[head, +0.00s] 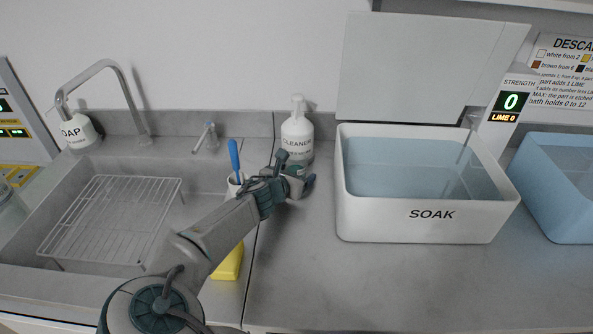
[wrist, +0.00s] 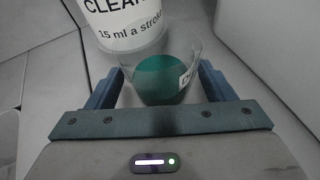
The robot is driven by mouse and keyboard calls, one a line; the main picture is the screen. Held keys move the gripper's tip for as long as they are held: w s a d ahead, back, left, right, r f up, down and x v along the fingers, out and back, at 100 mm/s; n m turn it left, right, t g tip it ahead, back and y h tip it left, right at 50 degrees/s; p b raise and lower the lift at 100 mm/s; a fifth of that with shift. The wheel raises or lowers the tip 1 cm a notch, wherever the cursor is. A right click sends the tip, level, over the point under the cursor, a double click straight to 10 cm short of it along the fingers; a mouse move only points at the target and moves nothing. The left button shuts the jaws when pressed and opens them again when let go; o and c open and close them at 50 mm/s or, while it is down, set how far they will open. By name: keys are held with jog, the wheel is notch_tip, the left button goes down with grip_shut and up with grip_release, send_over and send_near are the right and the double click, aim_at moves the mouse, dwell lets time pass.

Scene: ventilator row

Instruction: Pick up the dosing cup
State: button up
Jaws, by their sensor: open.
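The dosing cup (wrist: 162,80) is a small clear cup with teal-green in it and a partly visible white label on its right side. In the wrist view it lies between the two fingers of my gripper (wrist: 157,80). The fingers are open, one on each side of it; I cannot tell whether either touches it. In the head view my gripper (head: 297,168) is low over the counter just in front of the cleaner bottle (head: 297,132), and it largely hides the cup there. The bottle also shows close behind the cup in the wrist view (wrist: 125,25).
A white SOAK tub (head: 380,226) of bluish liquid stands close to the right of my gripper. A white holder with a blue-handled tool (head: 234,160) and a yellow sponge (head: 230,262) are to the left, by the sink with a wire rack (head: 115,215). The front counter (head: 310,285) is clear.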

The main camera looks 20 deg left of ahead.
jog(key=shift+w, duration=0.1)
jog(key=shift+c, duration=0.4)
jog(key=c, duration=1.1)
jog(key=shift+r, duration=0.2)
